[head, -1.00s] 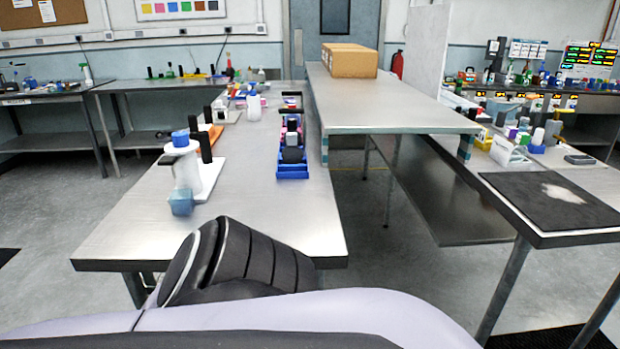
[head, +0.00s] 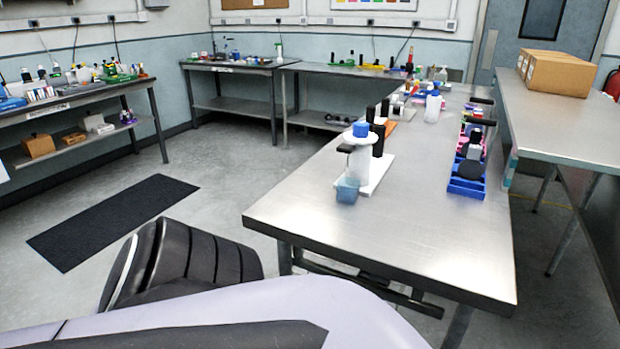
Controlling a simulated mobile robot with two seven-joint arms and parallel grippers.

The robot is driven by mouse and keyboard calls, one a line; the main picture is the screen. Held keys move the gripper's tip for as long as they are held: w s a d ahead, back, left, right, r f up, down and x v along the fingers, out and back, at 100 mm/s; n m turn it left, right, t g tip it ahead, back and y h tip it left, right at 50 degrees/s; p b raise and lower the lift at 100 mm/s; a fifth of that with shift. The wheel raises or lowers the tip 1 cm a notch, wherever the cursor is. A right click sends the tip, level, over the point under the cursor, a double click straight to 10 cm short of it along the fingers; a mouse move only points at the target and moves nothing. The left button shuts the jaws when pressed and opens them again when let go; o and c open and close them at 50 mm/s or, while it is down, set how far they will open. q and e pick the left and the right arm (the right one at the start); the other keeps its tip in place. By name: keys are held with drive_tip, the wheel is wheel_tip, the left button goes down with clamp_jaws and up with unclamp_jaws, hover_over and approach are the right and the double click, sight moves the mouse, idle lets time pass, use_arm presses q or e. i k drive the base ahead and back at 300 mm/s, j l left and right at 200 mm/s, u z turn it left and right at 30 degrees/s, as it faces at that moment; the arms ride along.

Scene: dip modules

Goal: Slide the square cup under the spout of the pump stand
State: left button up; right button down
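The pump stand (head: 359,158) is white with a blue top and stands on a white base plate on the steel table, right of the middle in the head view. A small translucent blue square cup (head: 347,191) sits at its front left, near the table's left edge. From this angle I cannot tell how the cup lines up with the spout. Neither of my grippers is in view. Only dark and pale parts of my own body show at the bottom.
The steel table (head: 420,230) has a wide bare area in front. A blue tray (head: 466,188) with dark items lies along its right side. A white bottle (head: 433,106) stands farther back. A black mat (head: 112,220) lies on open floor at left.

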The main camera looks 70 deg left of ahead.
sight(347, 189)
drive_tip(key=u, duration=1.3)
